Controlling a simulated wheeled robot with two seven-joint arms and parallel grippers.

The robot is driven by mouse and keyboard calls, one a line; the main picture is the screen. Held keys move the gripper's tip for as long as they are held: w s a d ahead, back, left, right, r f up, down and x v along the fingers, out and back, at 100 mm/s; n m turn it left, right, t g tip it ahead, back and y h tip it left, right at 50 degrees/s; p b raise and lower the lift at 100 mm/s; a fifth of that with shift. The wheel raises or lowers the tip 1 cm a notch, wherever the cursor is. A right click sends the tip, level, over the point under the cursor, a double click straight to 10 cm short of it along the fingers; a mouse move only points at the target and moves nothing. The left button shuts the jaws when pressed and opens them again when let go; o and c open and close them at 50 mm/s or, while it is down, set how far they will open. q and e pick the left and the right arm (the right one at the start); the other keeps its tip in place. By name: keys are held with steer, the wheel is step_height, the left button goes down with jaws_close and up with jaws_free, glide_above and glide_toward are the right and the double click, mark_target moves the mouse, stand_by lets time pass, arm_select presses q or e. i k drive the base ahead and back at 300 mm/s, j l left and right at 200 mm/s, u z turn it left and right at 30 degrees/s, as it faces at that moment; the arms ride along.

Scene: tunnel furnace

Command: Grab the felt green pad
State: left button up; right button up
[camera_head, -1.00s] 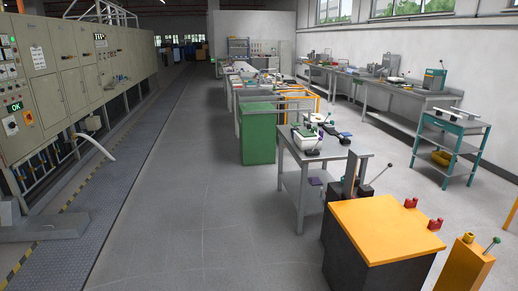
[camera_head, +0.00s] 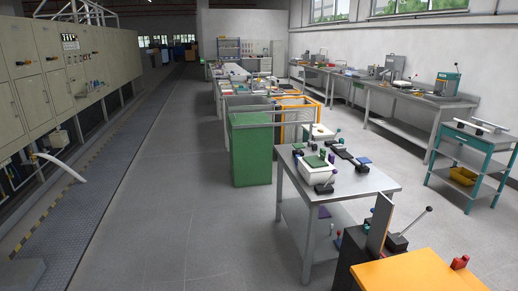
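A small dark green flat piece (camera_head: 315,161) lies on top of a white device (camera_head: 316,172) on the grey metal table (camera_head: 368,183) right of centre. It may be the felt green pad, but it is too small to tell its material. A small green upright part (camera_head: 323,152) stands beside it. Neither of my grippers is in view.
A green bin (camera_head: 251,150) stands just left of the metal table. An orange-topped cabinet (camera_head: 415,272) is in the right foreground. A teal cart (camera_head: 476,142) stands at the right. The floor aisle (camera_head: 180,190) between the furnace cabinets (camera_head: 50,75) and the tables is clear.

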mark_target(314, 161)
steer(key=i+z, duration=0.15)
steer(key=i, duration=0.3)
steer(key=i+j+z, duration=0.15)
steer(key=i, duration=0.25)
steer(key=i+j+z, duration=0.2)
steer(key=i, duration=0.25)
steer(key=i+j+z, duration=0.15)
steer(key=i, duration=0.25)
